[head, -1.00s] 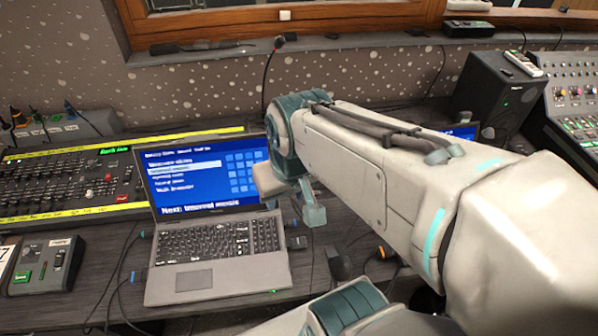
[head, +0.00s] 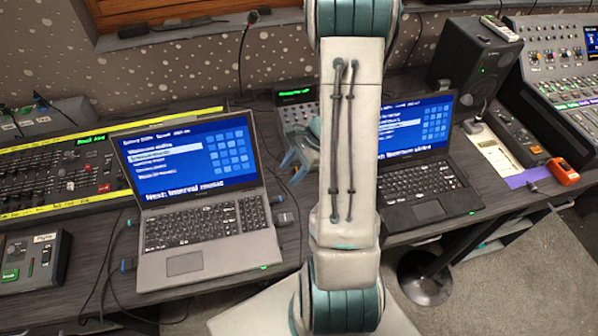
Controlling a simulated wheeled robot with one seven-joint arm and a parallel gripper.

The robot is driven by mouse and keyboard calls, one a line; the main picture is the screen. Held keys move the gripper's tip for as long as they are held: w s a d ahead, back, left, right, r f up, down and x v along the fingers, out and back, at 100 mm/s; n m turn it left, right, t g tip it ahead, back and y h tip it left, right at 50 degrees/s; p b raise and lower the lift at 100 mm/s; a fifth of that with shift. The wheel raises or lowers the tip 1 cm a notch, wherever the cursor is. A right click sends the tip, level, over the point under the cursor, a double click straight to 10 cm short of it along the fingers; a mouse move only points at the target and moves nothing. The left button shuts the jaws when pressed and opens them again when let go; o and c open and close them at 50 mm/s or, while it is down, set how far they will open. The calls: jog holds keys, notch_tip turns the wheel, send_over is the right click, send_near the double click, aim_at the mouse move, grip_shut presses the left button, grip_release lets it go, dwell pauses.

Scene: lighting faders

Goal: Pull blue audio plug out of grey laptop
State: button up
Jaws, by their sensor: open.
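The grey laptop (head: 205,235) stands open on the desk at left of centre, its screen lit blue. My gripper (head: 300,150) shows only in part, as grey-teal finger pieces left of my arm, to the right of the laptop's screen. It is open and well away from the plug. The rest of it is hidden behind my arm.
A lighting desk (head: 60,185) and small control box (head: 35,262) stand left. A black laptop (head: 425,190) and speaker (head: 472,72) stand right.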

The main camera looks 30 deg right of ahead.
aim_at(282, 197)
jog(key=f+m+b, duration=0.1)
jog(key=f+b, duration=0.1)
jog(key=f, duration=0.1)
jog(key=a+f+m+b, duration=0.1)
jog(key=f, duration=0.3)
jog(key=f+b, duration=0.2)
jog(key=f, duration=0.2)
jog(key=shift+w+a+m+b, duration=0.2)
jog(key=shift+w+m+b, duration=0.15)
jog(key=shift+w+m, duration=0.05)
jog(key=shift+w+a+f+b, duration=0.15)
jog(key=shift+a+f+b, duration=0.35)
grip_shut()
jog(key=shift+d, duration=0.25)
jog(key=shift+s+d, duration=0.2)
jog(key=shift+d, duration=0.45)
jog(key=shift+s+d, duration=0.25)
jog(key=shift+d, duration=0.45)
jog(key=shift+s+d, duration=0.2)
jog(key=shift+d, duration=0.45)
